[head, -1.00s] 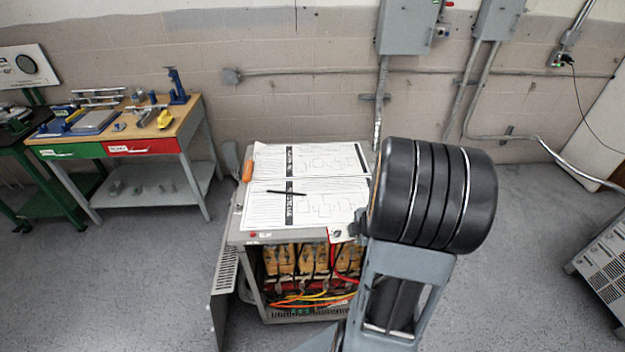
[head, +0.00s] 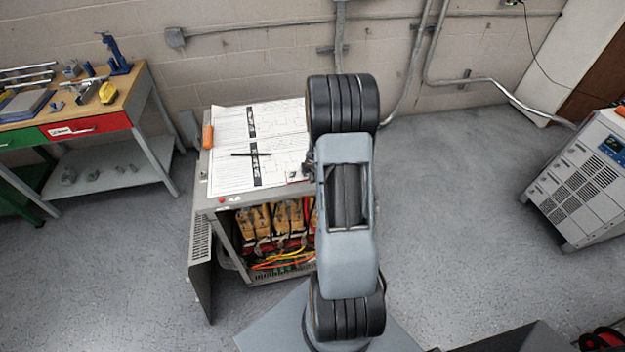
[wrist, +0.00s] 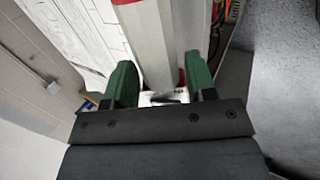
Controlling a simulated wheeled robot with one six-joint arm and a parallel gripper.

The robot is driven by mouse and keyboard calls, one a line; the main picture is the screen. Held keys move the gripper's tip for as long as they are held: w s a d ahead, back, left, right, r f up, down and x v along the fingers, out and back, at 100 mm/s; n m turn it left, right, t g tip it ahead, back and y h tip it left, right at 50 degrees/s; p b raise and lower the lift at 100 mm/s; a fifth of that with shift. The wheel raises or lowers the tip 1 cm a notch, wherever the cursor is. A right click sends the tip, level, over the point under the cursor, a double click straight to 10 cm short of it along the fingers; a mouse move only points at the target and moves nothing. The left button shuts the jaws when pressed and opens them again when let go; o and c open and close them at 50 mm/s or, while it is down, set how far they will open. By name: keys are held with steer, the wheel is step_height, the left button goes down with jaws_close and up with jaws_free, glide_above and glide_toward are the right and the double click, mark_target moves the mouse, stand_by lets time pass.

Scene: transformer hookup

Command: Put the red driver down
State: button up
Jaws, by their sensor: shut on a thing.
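My gripper (wrist: 160,88) shows in the wrist view with a green finger on each side, shut on the red driver (wrist: 182,80). Only a small red part of the driver shows between the fingers; the rest is hidden. In the head view my arm covers most of the gripper, which is over the right part of the cabinet top near its front edge. The grey cabinet (head: 213,205) has paper sheets (head: 232,176) on top. I cannot tell whether the driver touches the top.
A black pen (head: 251,154) lies on the sheets. An orange-handled tool (head: 207,132) is at the cabinet's left rear edge. The cabinet front is open, showing coils and wires (head: 285,258). A workbench (head: 120,110) stands at left, and a grey unit (head: 585,185) at right.

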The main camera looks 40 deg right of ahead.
steer(key=shift+b+x, duration=0.3)
steer(key=shift+x, duration=0.5)
steer(key=f+b, duration=0.3)
steer(key=shift+w+f, duration=0.1)
steer(key=shift+w, duration=0.2)
steer(key=o, duration=1.3)
steer(key=shift+s, duration=0.1)
